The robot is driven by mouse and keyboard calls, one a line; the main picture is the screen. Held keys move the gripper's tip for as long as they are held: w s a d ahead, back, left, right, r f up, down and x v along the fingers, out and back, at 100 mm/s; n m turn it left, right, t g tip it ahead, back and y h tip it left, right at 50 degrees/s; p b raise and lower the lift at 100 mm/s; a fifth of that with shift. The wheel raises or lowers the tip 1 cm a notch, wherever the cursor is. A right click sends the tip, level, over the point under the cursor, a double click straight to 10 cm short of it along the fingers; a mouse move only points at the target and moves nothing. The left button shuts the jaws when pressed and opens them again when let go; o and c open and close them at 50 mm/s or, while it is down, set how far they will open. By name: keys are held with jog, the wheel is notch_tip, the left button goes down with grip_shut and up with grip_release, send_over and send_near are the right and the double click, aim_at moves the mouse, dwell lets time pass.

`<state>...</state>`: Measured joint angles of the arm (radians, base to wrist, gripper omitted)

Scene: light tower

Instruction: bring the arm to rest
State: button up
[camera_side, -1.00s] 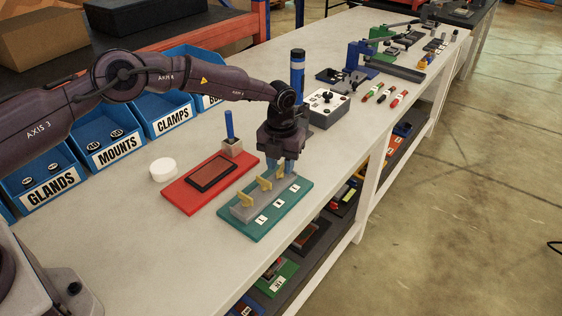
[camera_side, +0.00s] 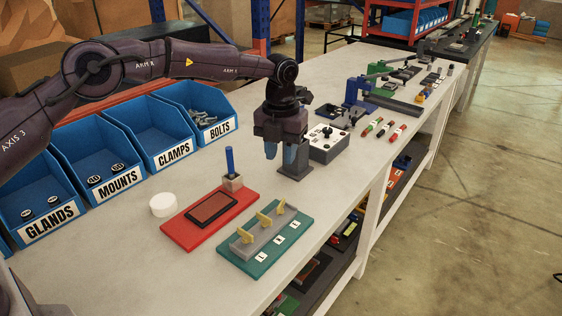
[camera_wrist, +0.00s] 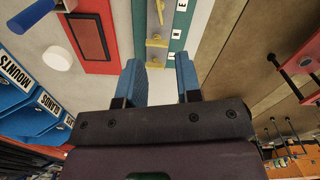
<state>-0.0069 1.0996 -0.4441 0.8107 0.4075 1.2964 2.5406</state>
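My gripper (camera_side: 279,154) hangs fingers-down above the white bench, beyond the teal board and beside a grey control box (camera_side: 327,143). In the wrist view its two blue fingers (camera_wrist: 159,68) stand apart with nothing between them. A dark grey base (camera_side: 295,172) shows right by the fingers in the side view; my gripper and wrist hide what stands on it. I cannot tell whether they touch it. The teal board (camera_side: 258,263) carries a grey block with three yellow levers (camera_side: 264,219) and white labels.
Blue bins (camera_side: 167,141) line the left. Coloured cylinders (camera_side: 380,128) and blue fixtures (camera_side: 358,92) stand further along. The near-left bench top is clear.

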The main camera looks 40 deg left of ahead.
dwell(0.4)
jog(key=s+a+r+n+t, duration=0.2)
jog(key=s+r+n, duration=0.3)
jog(key=s+n, duration=0.6)
jog(key=s+a+r+n+t, duration=0.1)
jog(key=s+a+r+n, duration=0.3)
jog(key=s+n, duration=0.7)
jog(key=s+a+r+n+t, duration=0.2)
jog(key=s+r+n, duration=0.6)
jog(key=s, duration=0.6)
jog(key=shift+s+a+r+n+t, duration=0.3)
jog(key=shift+a+n, duration=0.35)
jog(key=shift+n, duration=0.75)
